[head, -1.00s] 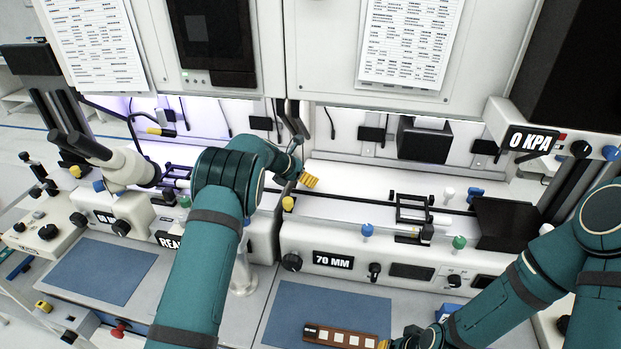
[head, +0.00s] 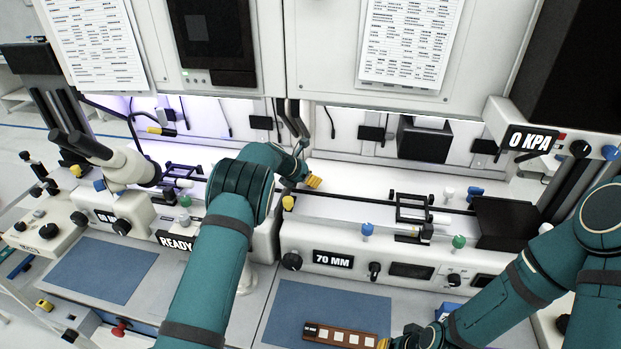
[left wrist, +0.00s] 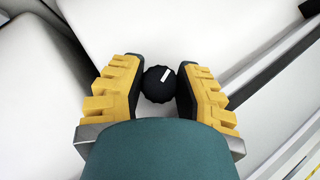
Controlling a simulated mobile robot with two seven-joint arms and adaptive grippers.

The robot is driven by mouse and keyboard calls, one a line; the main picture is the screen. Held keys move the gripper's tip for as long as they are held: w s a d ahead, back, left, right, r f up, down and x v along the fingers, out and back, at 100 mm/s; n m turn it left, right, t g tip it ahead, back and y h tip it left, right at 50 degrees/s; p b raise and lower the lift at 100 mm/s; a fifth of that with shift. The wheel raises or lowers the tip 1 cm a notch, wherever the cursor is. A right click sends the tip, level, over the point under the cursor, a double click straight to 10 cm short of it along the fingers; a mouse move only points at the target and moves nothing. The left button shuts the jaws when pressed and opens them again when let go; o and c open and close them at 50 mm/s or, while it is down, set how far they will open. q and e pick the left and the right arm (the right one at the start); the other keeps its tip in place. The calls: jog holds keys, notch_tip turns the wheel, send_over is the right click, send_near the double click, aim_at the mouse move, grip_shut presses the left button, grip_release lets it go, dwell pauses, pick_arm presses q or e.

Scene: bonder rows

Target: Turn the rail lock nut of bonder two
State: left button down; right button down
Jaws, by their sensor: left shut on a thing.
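A round black ribbed nut (left wrist: 158,86) with a white mark on top sits between the yellow fingers of my left gripper (left wrist: 160,80) in the left wrist view. The fingers are shut on its sides. In the head view my left gripper (head: 313,182) is at the left end of the right-hand bonder (head: 330,190), behind its front panel; the nut itself is hidden there. The white mark points up and to the right in the wrist view. My right gripper (head: 398,339) is low at the bottom edge, partly cut off, and its opening is unclear.
A dark rail (head: 345,202) runs along the bonder, with a black clamp frame (head: 413,208) on it. A 70 MM display (head: 333,261) is on the front. A brown strip with pale squares (head: 340,337) lies on a blue mat (head: 300,300). A READY display (head: 175,243) is on the left machine.

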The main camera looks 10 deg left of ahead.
pick_arm(q)
jog(key=shift+m+g+h, duration=0.4)
jog(key=shift+m, duration=0.4)
pick_arm(e)
jog(key=shift+f, duration=0.25)
pick_arm(q)
jog(key=c, duration=0.9)
grip_release()
jog(key=shift+o, duration=0.2)
jog(key=shift+d, duration=0.15)
pick_arm(e)
jog(key=shift+r, duration=0.1)
